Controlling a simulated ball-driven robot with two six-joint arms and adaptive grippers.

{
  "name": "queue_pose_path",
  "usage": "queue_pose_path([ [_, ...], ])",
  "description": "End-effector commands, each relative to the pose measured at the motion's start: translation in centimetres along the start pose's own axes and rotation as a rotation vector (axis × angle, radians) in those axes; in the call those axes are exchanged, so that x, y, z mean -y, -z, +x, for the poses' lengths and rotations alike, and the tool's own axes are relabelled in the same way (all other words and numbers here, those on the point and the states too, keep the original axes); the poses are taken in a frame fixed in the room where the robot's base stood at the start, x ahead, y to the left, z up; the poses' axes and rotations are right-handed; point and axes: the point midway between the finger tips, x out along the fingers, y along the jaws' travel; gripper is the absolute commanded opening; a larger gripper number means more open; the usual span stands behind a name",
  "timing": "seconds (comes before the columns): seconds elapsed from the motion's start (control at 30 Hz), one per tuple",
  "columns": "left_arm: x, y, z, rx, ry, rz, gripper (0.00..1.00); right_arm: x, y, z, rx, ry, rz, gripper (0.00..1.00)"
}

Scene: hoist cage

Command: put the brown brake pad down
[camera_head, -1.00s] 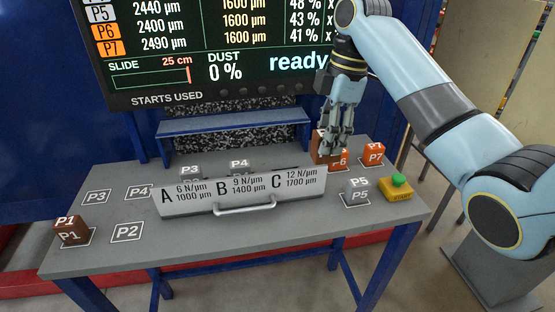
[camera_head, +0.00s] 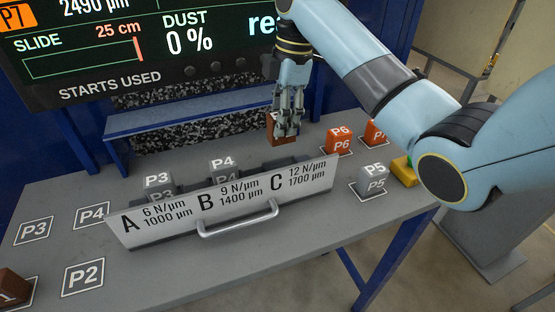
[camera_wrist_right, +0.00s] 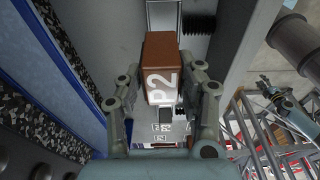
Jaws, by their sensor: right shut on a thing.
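The brown brake pad (camera_head: 276,129), marked P2 in the right wrist view (camera_wrist_right: 160,68), is in my right gripper (camera_head: 287,128). The fingers are shut on its sides and hide part of it. The gripper points down and holds the pad behind the right part of the plate marked A, B, C (camera_head: 226,203), near C. I cannot tell whether the pad touches anything below. The empty square marked P2 (camera_head: 83,276) lies on the table at the front left. A gripper-like part at the right of the right wrist view (camera_wrist_right: 283,100) seems my left; its jaws are unclear.
Grey blocks P3 (camera_head: 158,184) and P4 (camera_head: 223,168) stand behind the plate. Orange P6 (camera_head: 339,140), another orange block (camera_head: 375,132) and grey P5 (camera_head: 373,178) stand to the right. A brown block (camera_head: 12,287) is at the left edge. The table's left is mostly clear.

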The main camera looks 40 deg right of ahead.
Motion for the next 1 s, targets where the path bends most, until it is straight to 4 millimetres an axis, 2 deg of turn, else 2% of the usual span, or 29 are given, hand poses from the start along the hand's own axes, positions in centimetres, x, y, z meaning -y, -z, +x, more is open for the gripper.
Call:
queue_pose_path([
  [0.1, 0.0, 0.2, -0.2, -0.003, 0.000, 0.000, 0.40, 0.1, -0.3, 2.3, -0.001, 0.004, 0.000, 0.00],
  [0.5, 0.0, 0.9, -0.3, -0.014, 0.000, 0.000, 0.40, 0.1, -1.1, 7.4, 0.000, 0.002, -0.001, 0.00],
  [0.9, 0.0, 1.1, -0.2, -0.016, 0.000, -0.001, 0.40, 0.0, -1.2, 8.1, 0.000, 0.000, -0.002, 0.00],
  [0.93, 0.0, 1.1, -0.2, -0.016, 0.000, -0.001, 0.40, 0.1, -1.2, 8.2, 0.001, 0.001, -0.002, 0.38],
  [1.0, 0.0, 1.1, -0.2, -0.016, 0.000, -0.001, 0.40, 0.1, -1.2, 8.1, 0.001, 0.001, -0.002, 0.47],
])
